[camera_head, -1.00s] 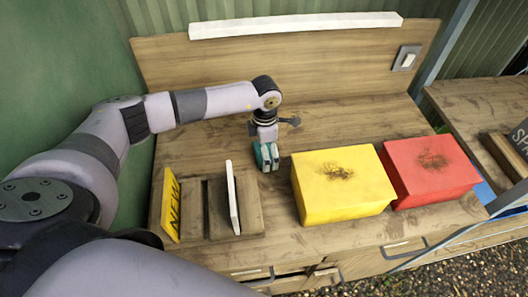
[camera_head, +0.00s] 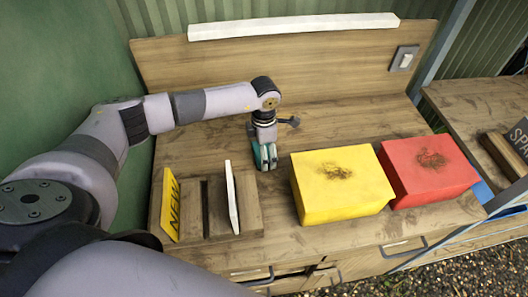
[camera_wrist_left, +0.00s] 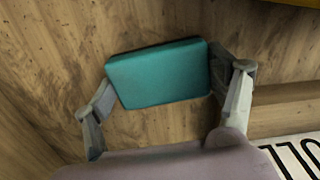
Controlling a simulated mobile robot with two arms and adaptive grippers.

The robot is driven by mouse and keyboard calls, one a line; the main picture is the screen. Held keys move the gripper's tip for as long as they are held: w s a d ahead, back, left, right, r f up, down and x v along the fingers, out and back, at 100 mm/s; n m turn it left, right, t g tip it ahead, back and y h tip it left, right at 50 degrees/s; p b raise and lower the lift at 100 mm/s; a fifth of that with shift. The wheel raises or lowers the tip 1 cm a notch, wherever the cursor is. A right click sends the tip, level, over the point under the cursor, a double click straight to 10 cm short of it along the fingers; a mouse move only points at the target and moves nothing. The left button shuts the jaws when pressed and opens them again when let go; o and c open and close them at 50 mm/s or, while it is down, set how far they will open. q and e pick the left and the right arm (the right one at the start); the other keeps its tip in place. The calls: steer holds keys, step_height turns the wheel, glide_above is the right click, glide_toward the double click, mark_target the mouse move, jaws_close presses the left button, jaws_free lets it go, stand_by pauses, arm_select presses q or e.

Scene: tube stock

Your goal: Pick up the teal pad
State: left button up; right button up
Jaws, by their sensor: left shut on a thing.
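The teal pad (camera_wrist_left: 160,75) is a flat, rounded rectangular block between the two fingers of my left gripper (camera_head: 264,160) in the left wrist view. My left gripper is shut on it, with a finger at each short end. In the head view the teal pad (camera_head: 272,154) shows only in part, low between the fingers, at the worktop left of the yellow box. I cannot tell whether it touches the wood. My right gripper is not in view.
A yellow box (camera_head: 340,190) and a red box (camera_head: 430,175) stand right of the gripper. A slotted wooden block (camera_head: 218,207) at front left holds a yellow "NEW" card (camera_head: 170,207) and a white card (camera_head: 232,197). The worktop behind the boxes is clear.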

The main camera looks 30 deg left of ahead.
arm_select(q)
steer(key=shift+r, duration=0.1)
step_height(320, 180, up, 20)
steer(key=b, duration=0.5)
